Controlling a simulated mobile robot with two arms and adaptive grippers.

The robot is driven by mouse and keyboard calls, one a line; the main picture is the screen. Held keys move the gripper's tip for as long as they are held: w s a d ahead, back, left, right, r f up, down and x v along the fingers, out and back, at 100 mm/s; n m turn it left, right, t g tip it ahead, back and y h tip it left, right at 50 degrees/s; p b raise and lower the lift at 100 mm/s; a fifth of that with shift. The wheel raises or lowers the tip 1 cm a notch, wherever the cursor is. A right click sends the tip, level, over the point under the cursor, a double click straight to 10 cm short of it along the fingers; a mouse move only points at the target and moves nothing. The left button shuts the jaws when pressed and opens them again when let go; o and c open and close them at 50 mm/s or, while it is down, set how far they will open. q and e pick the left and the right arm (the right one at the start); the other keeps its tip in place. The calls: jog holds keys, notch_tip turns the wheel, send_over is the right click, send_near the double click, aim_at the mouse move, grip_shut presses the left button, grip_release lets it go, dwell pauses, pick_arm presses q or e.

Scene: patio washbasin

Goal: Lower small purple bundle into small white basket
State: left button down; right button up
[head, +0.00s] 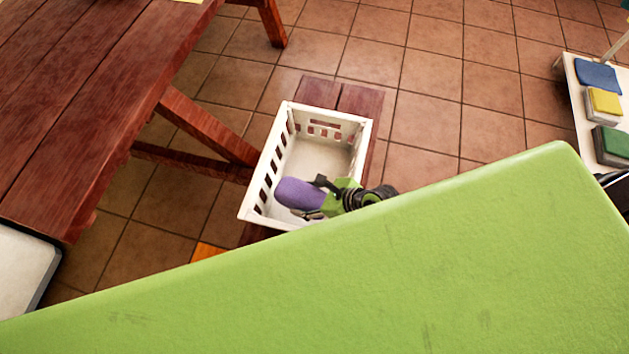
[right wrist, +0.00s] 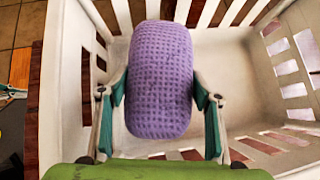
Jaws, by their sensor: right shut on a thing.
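A small purple bundle (head: 299,194) with a waffle texture is held in my right gripper (head: 322,197). In the right wrist view the bundle (right wrist: 160,80) sits upright between the two fingers of the right gripper (right wrist: 160,100), which press on its sides. The small white basket (head: 268,172) has slotted walls and stands on a reddish wooden bench. The bundle is over the basket's near part, and the basket's walls (right wrist: 65,90) surround it in the right wrist view. I cannot tell whether the bundle touches the basket floor.
A reddish wooden table (head: 80,90) fills the left. The bench (head: 358,101) shows behind the basket. A white stand at the right holds blue (head: 598,75), yellow (head: 605,101) and green (head: 611,141) folded items. My green arm covers the lower part. Tiled floor (head: 440,90) is clear beyond.

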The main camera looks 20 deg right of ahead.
pick_arm(q)
jog(key=shift+f, duration=0.35)
pick_arm(e)
jog(key=shift+s+d+f, duration=0.1)
jog(key=shift+s+f, duration=0.25)
jog(key=shift+f, duration=0.2)
jog(key=shift+s+f, duration=0.35)
jog(key=shift+f, duration=0.2)
jog(key=o, duration=1.3)
jog(key=shift+s+d+r, duration=0.25)
jog(key=shift+d, duration=0.2)
jog(key=v, duration=0.2)
jog(key=w+v, duration=0.1)
jog(key=v, duration=0.2)
jog(key=r+v, duration=0.1)
jog(key=v, duration=0.1)
jog(key=shift+r, duration=0.3)
pick_arm(q)
jog(key=shift+w+d+f, duration=0.1)
jog(key=shift+d, duration=0.1)
pick_arm(e)
jog(key=shift+r, duration=0.1)
